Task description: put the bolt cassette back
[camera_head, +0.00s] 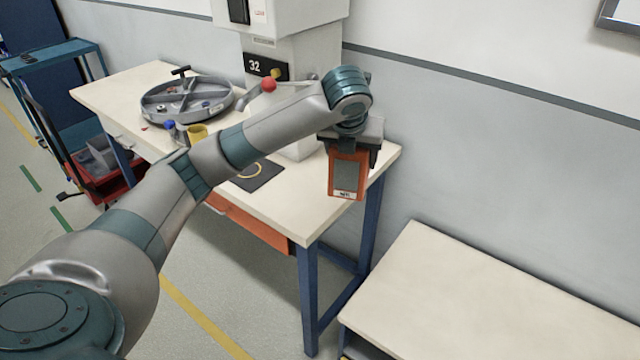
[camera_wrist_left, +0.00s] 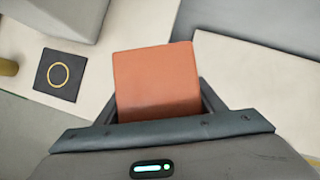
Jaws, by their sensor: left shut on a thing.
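The bolt cassette appears to be the orange box with a grey front panel (camera_head: 347,174). My left gripper (camera_head: 350,146) is shut on it and holds it upright near the right end of the workbench. In the left wrist view the orange cassette (camera_wrist_left: 156,84) sits between the fingers, its plain orange face showing. The lower part of the cassette is hidden there by the gripper body. My right gripper is in neither view.
The workbench (camera_head: 375,162) carries a round divided tray (camera_head: 187,98), a yellow cup (camera_head: 197,133), a dark mat with a yellow ring (camera_head: 254,176) and a grey machine marked 32 (camera_head: 288,45). A lower pale table (camera_head: 480,290) stands at right. A red bin sits at left.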

